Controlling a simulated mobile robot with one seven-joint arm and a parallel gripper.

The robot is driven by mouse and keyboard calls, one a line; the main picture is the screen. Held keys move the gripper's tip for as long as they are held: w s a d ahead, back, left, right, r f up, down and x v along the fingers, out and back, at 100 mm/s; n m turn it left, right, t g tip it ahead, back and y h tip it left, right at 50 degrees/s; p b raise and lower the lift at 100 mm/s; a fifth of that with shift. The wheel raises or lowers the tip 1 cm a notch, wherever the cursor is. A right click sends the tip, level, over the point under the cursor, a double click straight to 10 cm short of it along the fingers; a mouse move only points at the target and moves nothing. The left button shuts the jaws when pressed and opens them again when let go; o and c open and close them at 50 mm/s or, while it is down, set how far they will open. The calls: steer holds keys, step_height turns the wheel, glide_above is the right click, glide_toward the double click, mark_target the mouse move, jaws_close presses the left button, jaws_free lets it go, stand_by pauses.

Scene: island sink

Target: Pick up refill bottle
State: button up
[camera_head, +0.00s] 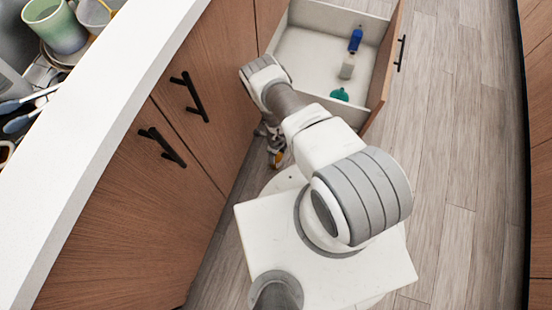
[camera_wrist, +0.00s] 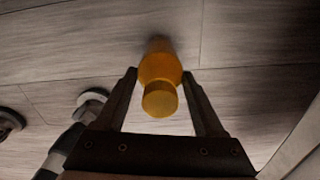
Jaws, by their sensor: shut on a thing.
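An orange bottle (camera_wrist: 160,72) with a round cap stands between the two dark fingers of my gripper (camera_wrist: 160,76) in the wrist view, its cap end facing the camera. My gripper is shut on it. In the head view my gripper (camera_head: 272,138) is low beside the wooden cabinet, partly hidden by my arm. A small orange part of the bottle (camera_head: 278,158) shows there below the fingers. The wood floor is behind the bottle; I cannot tell if the bottle touches it.
An open white drawer (camera_head: 300,55) holds a blue bottle (camera_head: 355,40), a pale bottle (camera_head: 347,67) and a teal item (camera_head: 340,95). Cabinet doors with black handles (camera_head: 188,96) line the left under a white counter (camera_head: 105,115). Floor (camera_head: 450,150) at right is clear.

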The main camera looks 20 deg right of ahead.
jaws_close()
